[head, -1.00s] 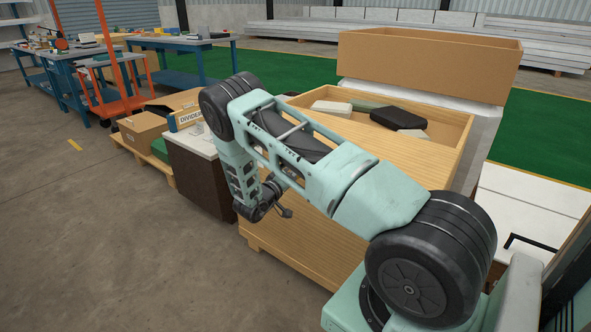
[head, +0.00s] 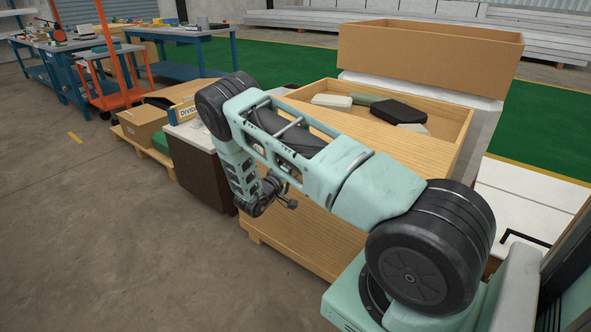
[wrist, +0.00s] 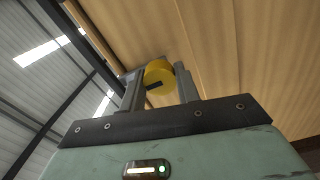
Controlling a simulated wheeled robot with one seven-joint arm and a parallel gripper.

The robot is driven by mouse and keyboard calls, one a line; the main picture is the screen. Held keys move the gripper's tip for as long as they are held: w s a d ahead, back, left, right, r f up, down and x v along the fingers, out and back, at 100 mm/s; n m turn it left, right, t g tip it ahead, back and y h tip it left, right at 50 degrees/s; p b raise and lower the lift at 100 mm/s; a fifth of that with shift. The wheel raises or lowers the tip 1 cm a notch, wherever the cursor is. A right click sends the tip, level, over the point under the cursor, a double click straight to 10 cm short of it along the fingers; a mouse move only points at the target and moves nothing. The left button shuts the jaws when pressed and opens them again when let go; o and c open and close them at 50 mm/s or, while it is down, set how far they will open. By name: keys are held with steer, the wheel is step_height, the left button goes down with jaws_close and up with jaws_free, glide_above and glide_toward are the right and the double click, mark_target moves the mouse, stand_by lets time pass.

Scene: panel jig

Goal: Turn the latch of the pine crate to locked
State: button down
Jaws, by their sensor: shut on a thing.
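The pine crate (head: 310,235) stands in front of me, its pale wood front below and to the right of my arm. In the wrist view its wooden face (wrist: 240,60) slants across the upper right. The latch (wrist: 159,74) shows there as a round yellow knob with a black mark on its lower part. My gripper (wrist: 158,88) is shut on it, one grey finger on each side. In the head view my gripper (head: 290,203) is small at the crate's front, and the latch cannot be made out there.
The crate's open top holds a black case (head: 398,111) and a pale box (head: 331,101). A large cardboard-coloured bin (head: 430,58) stands behind. A brown cabinet (head: 199,170) and a pallet with cartons (head: 142,124) are at the left. The floor at front left is clear.

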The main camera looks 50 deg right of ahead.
steer(key=shift+s+a+f, duration=0.1)
steer(key=c, duration=1)
jaws_free()
steer(key=a, duration=0.5)
steer(key=s+a, duration=0.1)
steer(key=a, duration=1.1)
steer(key=shift+s+a+p, duration=0.15)
steer(key=shift+p, duration=0.15)
